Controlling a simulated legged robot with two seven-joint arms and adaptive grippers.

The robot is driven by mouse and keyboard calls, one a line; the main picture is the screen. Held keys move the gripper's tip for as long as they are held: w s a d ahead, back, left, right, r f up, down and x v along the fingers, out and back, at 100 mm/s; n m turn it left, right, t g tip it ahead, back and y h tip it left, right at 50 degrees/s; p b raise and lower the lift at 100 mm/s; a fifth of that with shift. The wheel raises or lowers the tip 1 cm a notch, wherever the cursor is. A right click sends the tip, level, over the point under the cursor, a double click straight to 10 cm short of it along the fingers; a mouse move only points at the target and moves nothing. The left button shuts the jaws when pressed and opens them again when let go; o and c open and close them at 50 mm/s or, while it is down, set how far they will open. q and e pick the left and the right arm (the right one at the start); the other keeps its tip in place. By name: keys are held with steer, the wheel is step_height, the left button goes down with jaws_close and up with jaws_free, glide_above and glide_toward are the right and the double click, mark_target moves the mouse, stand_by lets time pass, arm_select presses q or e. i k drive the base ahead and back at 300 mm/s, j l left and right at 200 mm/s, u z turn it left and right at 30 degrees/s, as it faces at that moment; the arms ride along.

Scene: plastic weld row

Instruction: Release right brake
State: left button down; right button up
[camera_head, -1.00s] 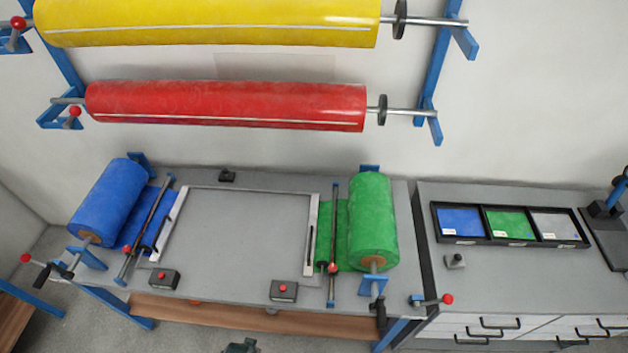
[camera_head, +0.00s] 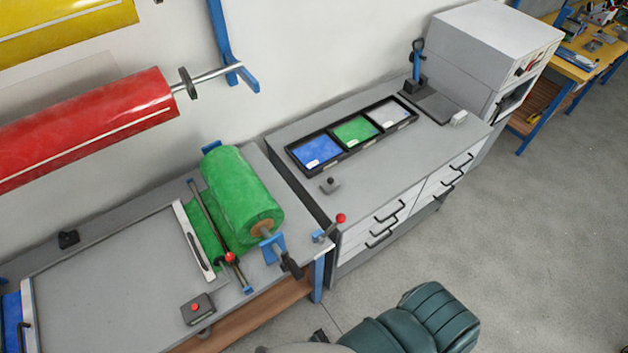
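The green film roll (camera_head: 240,195) sits on its shaft at the right end of the grey weld table (camera_head: 110,285). A lever with a red ball knob (camera_head: 340,218) stands at the table's front right corner, beside the roll; it appears to be the right brake. A dark crank handle (camera_head: 290,266) sticks out from the roll's front shaft end. Nothing touches the lever or the crank. Neither gripper can be made out.
A red roll (camera_head: 80,125) hangs on the wall at left. A grey drawer cabinet (camera_head: 285,145) with a black tray (camera_head: 350,150) of blue, green and grey samples stands right of the table. A white machine (camera_head: 492,45) is beyond. The floor (camera_head: 520,240) in front of the cabinet is clear.

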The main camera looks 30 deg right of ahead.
mark_target(340, 218)
steer(key=z, duration=1.3)
